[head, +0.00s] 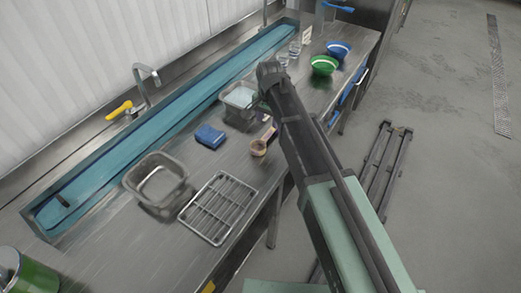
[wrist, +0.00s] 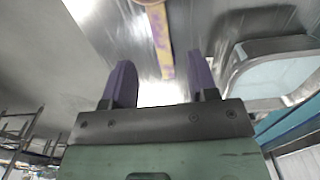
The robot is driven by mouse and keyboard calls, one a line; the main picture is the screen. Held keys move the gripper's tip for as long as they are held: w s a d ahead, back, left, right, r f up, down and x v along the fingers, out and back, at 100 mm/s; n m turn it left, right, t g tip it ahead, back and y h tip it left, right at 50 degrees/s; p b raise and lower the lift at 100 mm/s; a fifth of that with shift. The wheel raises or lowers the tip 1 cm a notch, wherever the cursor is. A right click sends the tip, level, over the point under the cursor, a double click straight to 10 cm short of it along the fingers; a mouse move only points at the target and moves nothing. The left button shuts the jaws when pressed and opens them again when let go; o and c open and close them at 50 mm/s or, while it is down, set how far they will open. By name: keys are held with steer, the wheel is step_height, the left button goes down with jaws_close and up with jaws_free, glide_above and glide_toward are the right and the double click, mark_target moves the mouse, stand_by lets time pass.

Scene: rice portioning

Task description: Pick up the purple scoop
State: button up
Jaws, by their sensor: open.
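The scoop (head: 258,148) lies on the steel counter in the head view, just left of my arm. Its bowl looks tan there, and its handle points up toward my arm. In the wrist view its handle (wrist: 161,42) shows mottled purple and yellow, running down from the top edge. Part of the bowl shows at the top edge. My gripper (wrist: 162,82) is open, with its two purple fingers apart and nothing between them. The handle lies beyond the fingertips, roughly in line with the gap. I cannot tell the exact distance.
A grey metal container (head: 238,101) stands close to my gripper; it also shows at right in the wrist view (wrist: 240,62). A blue sponge-like block (head: 210,136), a wire rack (head: 218,208) and another metal container (head: 156,180) lie left. Green (head: 323,65) and blue bowls (head: 338,49) stand farther back.

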mark_target(268, 133)
step_height(268, 133, down, 8)
steer(key=b, duration=0.6)
steer(key=shift+w+f+b, duration=0.15)
steer(key=shift+f+b, duration=0.05)
steer(key=shift+b, duration=0.15)
steer(key=shift+r, duration=0.2)
jaws_close()
